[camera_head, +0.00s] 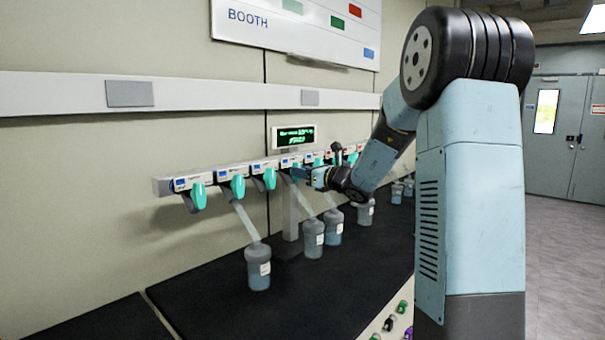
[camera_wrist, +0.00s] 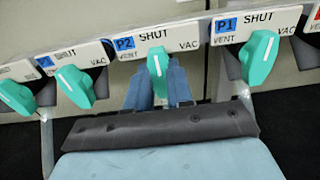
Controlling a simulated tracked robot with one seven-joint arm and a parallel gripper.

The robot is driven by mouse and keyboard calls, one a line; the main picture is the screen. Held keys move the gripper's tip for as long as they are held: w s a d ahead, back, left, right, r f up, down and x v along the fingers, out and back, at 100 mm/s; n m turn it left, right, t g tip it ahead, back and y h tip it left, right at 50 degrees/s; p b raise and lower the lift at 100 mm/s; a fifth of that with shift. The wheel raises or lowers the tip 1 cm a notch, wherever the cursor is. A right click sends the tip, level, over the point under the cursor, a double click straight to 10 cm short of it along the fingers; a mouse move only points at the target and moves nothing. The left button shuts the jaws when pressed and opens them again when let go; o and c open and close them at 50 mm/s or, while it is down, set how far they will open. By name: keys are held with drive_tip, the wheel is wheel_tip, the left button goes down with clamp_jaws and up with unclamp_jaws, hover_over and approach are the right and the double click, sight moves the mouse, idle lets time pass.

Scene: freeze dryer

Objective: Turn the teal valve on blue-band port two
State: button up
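The teal valve on the blue P2 port (camera_wrist: 158,76) sits in the middle of the wrist view, on a white rail between VENT and VAC marks, with SHUT printed above. Its white line stands nearly upright. My gripper (camera_wrist: 160,88) has one blue finger on each side of the handle's lower part. The fingers are apart with the handle between them; whether they press on it is unclear. In the head view my gripper (camera_head: 304,173) is at the rail, and the valve there is mostly hidden.
The teal P1 valve (camera_wrist: 259,58) is close at the right, and another teal valve (camera_wrist: 75,86) is at the left. Clear tubes run down to flasks (camera_head: 258,268) above the black mat (camera_head: 215,300). A green display (camera_head: 296,136) stands above the rail.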

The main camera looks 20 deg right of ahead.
clamp_jaws()
drive_tip(key=shift+m, duration=0.4)
drive_tip(key=m, duration=0.5)
drive_tip(key=shift+d, duration=0.1)
drive_tip(key=m, duration=0.6)
drive_tip(key=shift+w+d+f, duration=0.1)
drive_tip(key=shift+m, duration=0.3)
drive_tip(key=o, duration=0.6)
unclamp_jaws()
